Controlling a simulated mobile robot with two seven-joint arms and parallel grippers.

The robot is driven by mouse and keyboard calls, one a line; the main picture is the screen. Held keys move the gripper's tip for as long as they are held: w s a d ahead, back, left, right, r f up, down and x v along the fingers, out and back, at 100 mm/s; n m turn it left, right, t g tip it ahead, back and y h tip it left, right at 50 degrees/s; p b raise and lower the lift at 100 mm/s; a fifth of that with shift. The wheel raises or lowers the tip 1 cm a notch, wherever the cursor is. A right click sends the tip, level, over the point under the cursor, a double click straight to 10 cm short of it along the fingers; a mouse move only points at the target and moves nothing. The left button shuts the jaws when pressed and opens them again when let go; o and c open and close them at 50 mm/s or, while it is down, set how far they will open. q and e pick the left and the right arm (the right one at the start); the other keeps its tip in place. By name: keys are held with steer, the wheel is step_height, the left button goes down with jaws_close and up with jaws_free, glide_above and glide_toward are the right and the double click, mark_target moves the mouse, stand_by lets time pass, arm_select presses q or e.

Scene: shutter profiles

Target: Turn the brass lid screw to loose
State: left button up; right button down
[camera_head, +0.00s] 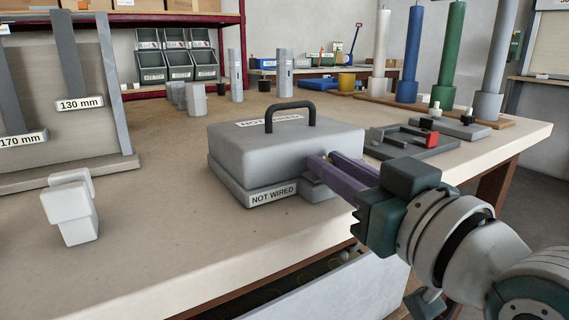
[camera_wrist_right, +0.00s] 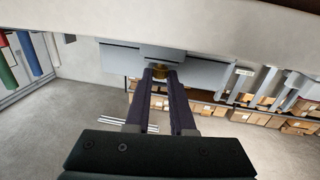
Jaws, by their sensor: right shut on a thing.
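A grey box with a closed lid (camera_head: 285,140) stands on the table, with a black handle (camera_head: 290,105) on top and NOT WIRED labels on its top and front. My right gripper (camera_head: 322,162) reaches the box's right side with two long purple fingers. In the right wrist view, its fingertips (camera_wrist_right: 161,75) are shut on the brass lid screw (camera_wrist_right: 160,72), of which only a small part shows between them. The head view does not show the screw; the fingers and box side hide it. My left gripper is not in view.
A dark tray (camera_head: 410,143) with a red part lies right of the box. Coloured columns (camera_head: 412,55) stand on a board behind. A pale block (camera_head: 70,210) stands front left, near a 130 mm panel (camera_head: 85,125). The table (camera_head: 200,225) is clear before the box.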

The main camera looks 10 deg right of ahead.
steer(key=shift+y, duration=0.3)
steer(key=shift+w+d+n+g+y+b, duration=0.15)
steer(key=shift+n+g+y+b, duration=0.35)
steer(key=shift+n+y, duration=0.55)
steer(key=shift+d+r+n+g+y+b, duration=0.1)
steer(key=shift+n+g+y+b, duration=0.3)
steer(key=shift+n+y+b, duration=0.45)
steer(key=shift+m, duration=0.3)
steer(key=c, duration=0.8)
jaws_free()
steer(key=shift+d, duration=0.1)
steer(key=shift+s+d+p, duration=0.15)
steer(key=shift+s+p, duration=0.15)
steer(key=shift+s, duration=0.05)
steer(key=shift+p+v, duration=0.95)
steer(key=shift+v, duration=3.65)
